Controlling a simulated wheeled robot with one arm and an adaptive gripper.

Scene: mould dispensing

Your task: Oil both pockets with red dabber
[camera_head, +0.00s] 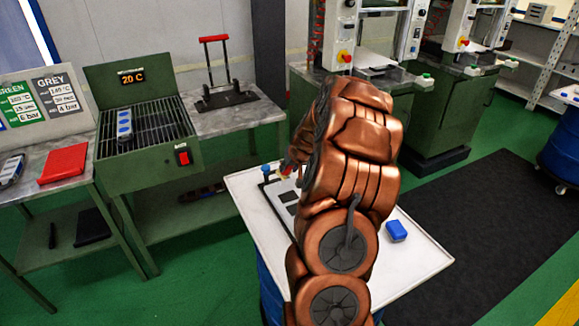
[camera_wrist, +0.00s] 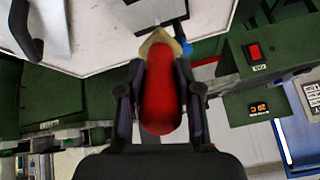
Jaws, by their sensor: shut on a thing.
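My gripper (camera_wrist: 160,90) is shut on the red dabber (camera_wrist: 160,95), whose red body lies between the two fingers in the wrist view. Its beige tip (camera_wrist: 158,42) points away from my gripper, toward the white tabletop. The mould plate (camera_head: 283,196), with dark pockets, lies on the tabletop and is partly hidden behind my arm. I cannot tell whether the tip touches anything. A blue-topped dabber (camera_head: 266,169) stands at the mould's far left corner.
The white tabletop (camera_head: 415,275) also carries a blue block (camera_head: 396,230) at the right. A green heater (camera_head: 150,150) reading 20 C, with a red switch, stands at the left. A red-handled press (camera_head: 214,75) is behind. Green machines stand at the back right.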

